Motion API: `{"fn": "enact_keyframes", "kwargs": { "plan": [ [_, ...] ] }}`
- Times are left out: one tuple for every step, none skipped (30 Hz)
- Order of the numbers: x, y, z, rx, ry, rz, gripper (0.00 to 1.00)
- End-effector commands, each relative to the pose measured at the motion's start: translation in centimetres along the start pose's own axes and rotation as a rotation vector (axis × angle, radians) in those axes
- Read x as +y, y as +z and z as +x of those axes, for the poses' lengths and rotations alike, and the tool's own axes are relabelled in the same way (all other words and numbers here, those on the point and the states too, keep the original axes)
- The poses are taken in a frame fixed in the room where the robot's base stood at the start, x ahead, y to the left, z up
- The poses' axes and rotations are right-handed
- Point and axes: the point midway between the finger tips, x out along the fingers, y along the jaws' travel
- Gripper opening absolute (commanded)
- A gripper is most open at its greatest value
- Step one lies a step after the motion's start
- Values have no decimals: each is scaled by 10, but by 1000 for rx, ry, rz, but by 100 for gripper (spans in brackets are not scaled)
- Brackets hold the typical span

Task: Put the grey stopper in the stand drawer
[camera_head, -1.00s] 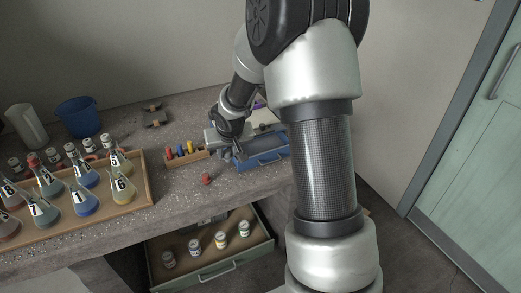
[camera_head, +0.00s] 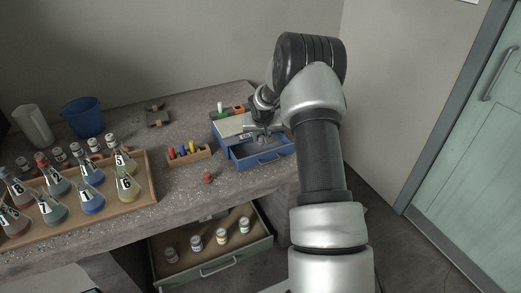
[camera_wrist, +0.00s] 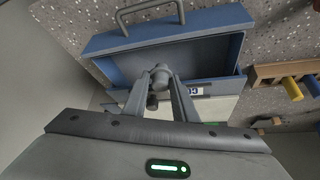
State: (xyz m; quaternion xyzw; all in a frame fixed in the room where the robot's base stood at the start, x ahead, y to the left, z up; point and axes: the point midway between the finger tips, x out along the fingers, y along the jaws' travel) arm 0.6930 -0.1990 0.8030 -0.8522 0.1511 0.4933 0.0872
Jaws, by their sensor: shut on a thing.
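The blue stand (camera_head: 218,134) with a pale top is at the back of the bench. Its drawer (camera_head: 262,160) is pulled open towards the front. In the wrist view the open drawer (camera_wrist: 215,20) shows a grey inside with no object visible in it, and a grey handle. My gripper (camera_wrist: 160,78) is shut on a small grey thing, apparently the grey stopper (camera_wrist: 161,71), held over the stand-side part of the drawer. In the head view my gripper (camera_head: 264,128) is above the stand and drawer; the stopper is too small to make out there.
A wooden tray (camera_head: 148,188) holds flasks. A lower bench drawer (camera_head: 215,262) is open with jars.

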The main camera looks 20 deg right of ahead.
Motion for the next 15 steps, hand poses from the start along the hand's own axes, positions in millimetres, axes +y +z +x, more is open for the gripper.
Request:
{"fn": "enact_keyframes", "kwargs": {
  "plan": [
    [0, 4, 7, -1, 0, -1, 1],
    [0, 7, 11, -1, 0, -1, 1],
    [0, 11, 18, -2, 0, -1, 1],
    [0, 14, 23, -3, 0, -1, 1],
    [0, 17, 28, -3, 0, -1, 1],
    [0, 22, 35, -5, 0, -1, 1],
    [0, 25, 39, -8, 1, -2, 1],
    [0, 28, 42, -10, 1, -2, 1],
    [0, 30, 44, -13, 2, -3, 1],
    [0, 31, 44, -14, 2, -3, 1],
    [1, 31, 44, -15, 3, -3, 1],
    [1, 31, 44, -17, 4, -3, 1],
    [1, 32, 44, -17, 4, -3, 1],
    [1, 32, 44, -17, 4, -3, 1],
    [1, 32, 44, -16, 4, -3, 1]
  ]
}}
